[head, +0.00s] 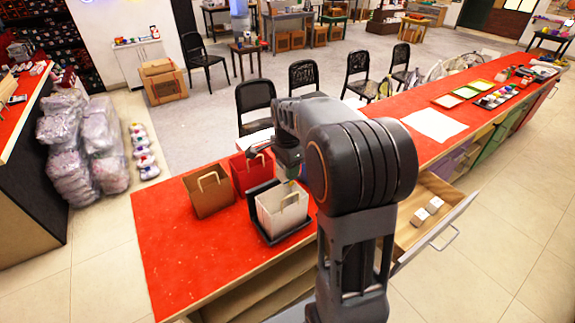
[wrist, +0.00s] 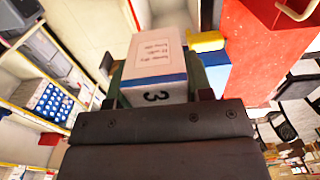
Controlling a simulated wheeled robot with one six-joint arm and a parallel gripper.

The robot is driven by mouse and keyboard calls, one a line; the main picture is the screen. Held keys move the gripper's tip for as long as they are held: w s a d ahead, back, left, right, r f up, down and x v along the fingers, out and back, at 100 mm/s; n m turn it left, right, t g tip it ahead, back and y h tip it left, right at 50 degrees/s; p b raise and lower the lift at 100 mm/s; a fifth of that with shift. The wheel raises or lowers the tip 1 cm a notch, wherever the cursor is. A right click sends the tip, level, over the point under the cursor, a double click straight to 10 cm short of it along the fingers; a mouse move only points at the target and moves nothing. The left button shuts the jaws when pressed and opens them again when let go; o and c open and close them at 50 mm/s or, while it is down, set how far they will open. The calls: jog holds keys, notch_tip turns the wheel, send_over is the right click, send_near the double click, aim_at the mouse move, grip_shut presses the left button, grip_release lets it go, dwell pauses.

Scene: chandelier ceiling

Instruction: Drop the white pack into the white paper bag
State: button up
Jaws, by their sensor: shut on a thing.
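The white paper bag (head: 282,212) stands upright with its handle up, on a black tray (head: 297,233) near the counter's left end. My gripper (wrist: 157,88) is shut on a white pack (wrist: 158,55) with small print, a blue band and a "3" on it. In the head view my gripper is near and above the white bag, mostly hidden behind my arm. The held pack cannot be made out clearly there. Whether it is over the bag's opening I cannot tell.
A brown bag (head: 209,193) and a red bag (head: 251,172) stand beside the white bag on the red counter (head: 180,258). An open drawer (head: 408,232) at the right holds small white boxes (head: 420,217). Black chairs (head: 255,102) line the far side. The counter's left front is clear.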

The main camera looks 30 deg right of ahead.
jog(key=shift+f, duration=0.7)
jog(key=o, duration=1)
jog(key=shift+r, duration=0.15)
notch_tip(320, 180, up, 14)
jog(key=shift+f+b, duration=0.2)
jog(key=shift+b, duration=0.25)
